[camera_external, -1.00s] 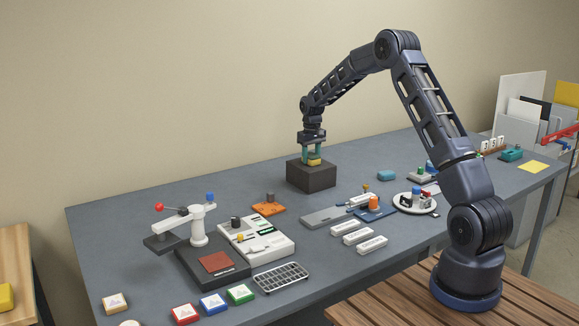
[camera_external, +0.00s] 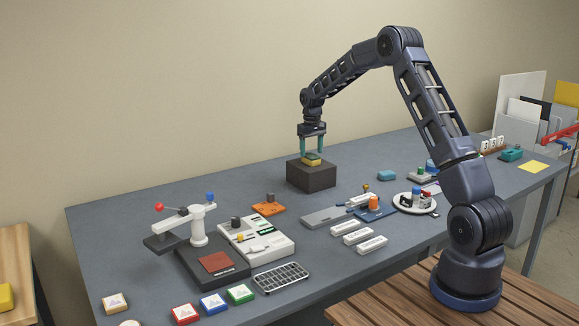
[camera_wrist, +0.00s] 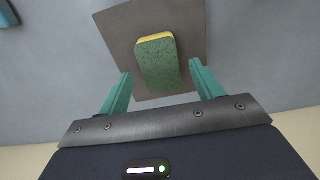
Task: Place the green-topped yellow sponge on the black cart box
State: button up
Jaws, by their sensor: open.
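The green-topped yellow sponge (camera_external: 312,161) lies on top of the black cart box (camera_external: 311,178), green side up. In the wrist view the sponge (camera_wrist: 157,64) rests within the edges of the box top (camera_wrist: 112,27). My gripper (camera_external: 312,153) is open just above the sponge. In the wrist view its teal fingers (camera_wrist: 160,82) stand apart on either side of the sponge's near end, with gaps, and hold nothing.
Left of the box are an orange plate (camera_external: 268,209) with a knob and a white device (camera_external: 256,244). The table just around the box is clear.

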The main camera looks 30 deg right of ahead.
aim_at(311, 155)
notch_tip(311, 155, up, 8)
jog(key=s+a+r+t, duration=0.1)
jog(key=s+a+r, duration=0.1)
jog(key=s+r, duration=0.95)
jog(key=s+a+r+t, duration=0.1)
jog(key=s+a+r, duration=0.1)
jog(key=s+r, duration=0.9)
jog(key=s+f+t, duration=0.1)
jog(key=s+f, duration=0.1)
jog(key=s, duration=0.9)
jog(key=s+a+f, duration=0.1)
jog(key=s+f, duration=0.2)
jog(key=s, duration=0.9)
jog(key=s+a+f+t, duration=0.1)
jog(key=s+f, duration=0.1)
jog(key=s, duration=0.9)
jog(key=shift+s+f+t, duration=0.3)
jog(key=shift+f, duration=0.05)
